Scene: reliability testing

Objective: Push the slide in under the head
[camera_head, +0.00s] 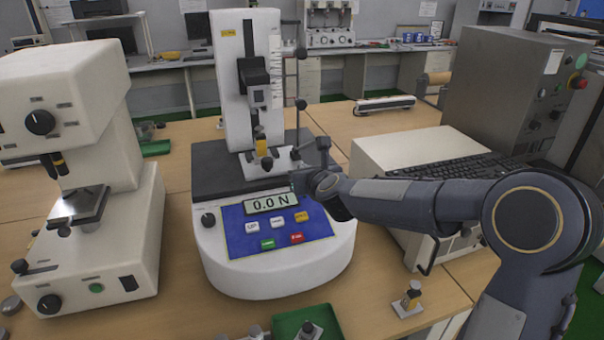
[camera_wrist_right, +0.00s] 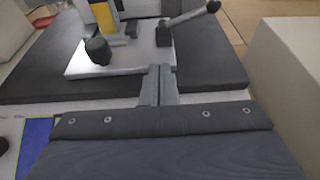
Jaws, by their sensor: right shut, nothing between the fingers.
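The slide is a white plate (camera_head: 252,171) on the dark base of the force tester, below its head (camera_head: 254,72). It carries a black knob and a lever with a dark ball end; it fills the upper middle of the right wrist view (camera_wrist_right: 85,66). A yellow-and-metal piece (camera_head: 261,144) stands over it. My right gripper (camera_head: 300,181) is shut and empty at the slide's front right. In the right wrist view its fingertips (camera_wrist_right: 159,72) are at the slide's front edge; I cannot tell whether they touch. My left gripper is not in view.
The tester's blue panel (camera_head: 240,240) with a display reading 0.0 N is in front. A white microscope-like device (camera_head: 85,250) stands left. A keyboard (camera_head: 440,172) and grey cabinet (camera_head: 510,95) are right. A green tray (camera_head: 290,325) lies at the front.

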